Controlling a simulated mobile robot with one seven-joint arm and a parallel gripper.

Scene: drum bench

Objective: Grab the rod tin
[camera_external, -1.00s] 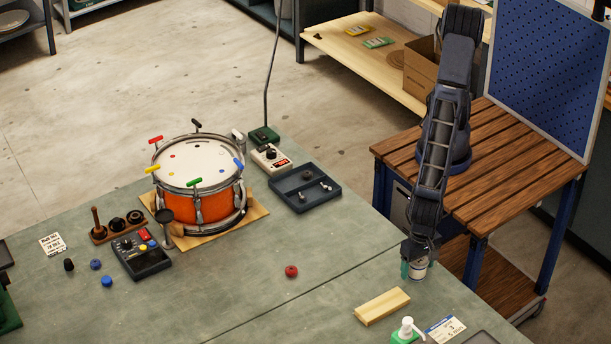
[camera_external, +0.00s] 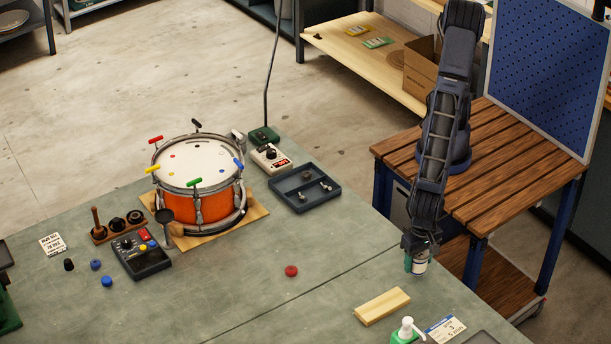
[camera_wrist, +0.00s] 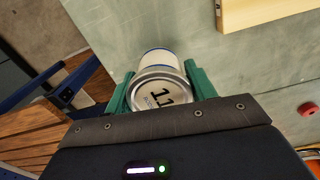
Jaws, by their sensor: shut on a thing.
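The rod tin (camera_external: 419,263) is a small white can with a dark blue band, seen at the right part of the green bench in the external view. In the wrist view my gripper (camera_wrist: 160,92) is shut on the tin's upper part. The tin looks slightly raised off the bench, but the gap beneath it is hard to judge.
The orange drum (camera_external: 200,190) and a dark tray (camera_external: 304,188) stand further back.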

